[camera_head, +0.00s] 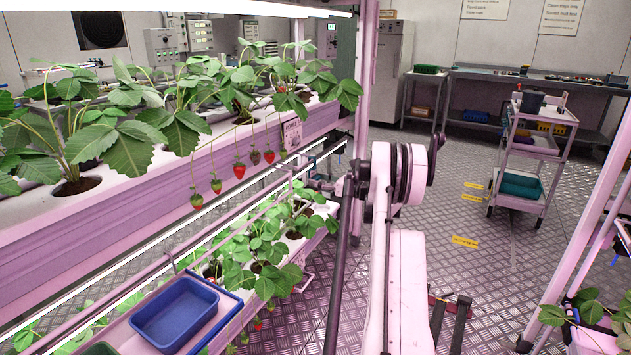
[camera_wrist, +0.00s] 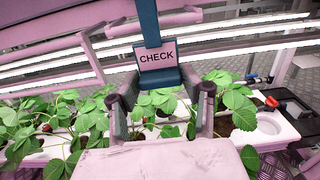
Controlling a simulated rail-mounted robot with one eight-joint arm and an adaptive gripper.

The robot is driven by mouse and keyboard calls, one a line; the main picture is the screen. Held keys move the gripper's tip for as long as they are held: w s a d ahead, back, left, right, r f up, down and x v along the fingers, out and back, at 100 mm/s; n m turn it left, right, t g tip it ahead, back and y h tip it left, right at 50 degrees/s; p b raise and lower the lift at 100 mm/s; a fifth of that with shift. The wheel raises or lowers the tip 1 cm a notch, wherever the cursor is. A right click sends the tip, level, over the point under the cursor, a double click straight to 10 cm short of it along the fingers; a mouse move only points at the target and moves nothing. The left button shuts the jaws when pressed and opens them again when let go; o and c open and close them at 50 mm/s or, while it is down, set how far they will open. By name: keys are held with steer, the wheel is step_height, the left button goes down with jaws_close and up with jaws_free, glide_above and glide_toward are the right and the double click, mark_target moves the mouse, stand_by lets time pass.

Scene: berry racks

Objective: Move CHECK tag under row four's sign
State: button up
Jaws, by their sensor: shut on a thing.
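The CHECK tag (camera_wrist: 157,56) is a pale pink plate with dark letters, seen face-on in the wrist view. A teal strip (camera_wrist: 149,22) rises above it, and teal parts show below it. My gripper (camera_wrist: 163,92) is shut on the tag, with dark finger parts at both sides below it. In the head view my gripper (camera_head: 322,184) is small, by the end of the left rack between its upper and lower rows. A small pale sign (camera_head: 292,134) hangs at the end of the upper row; its writing is too small to read.
Strawberry plants (camera_head: 180,95) fill the upper white gutter, with berries hanging over its front. More plants (camera_head: 265,250) stand in the lower row. A blue tray (camera_head: 175,314) sits at the lower left. A cart (camera_head: 532,150) stands at the right; the aisle floor between is mostly clear.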

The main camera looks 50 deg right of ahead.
steer(key=shift+s+d+b, duration=0.2)
steer(key=shift+s+b, duration=0.1)
steer(key=shift+s, duration=1.65)
steer(key=shift+r, duration=0.1)
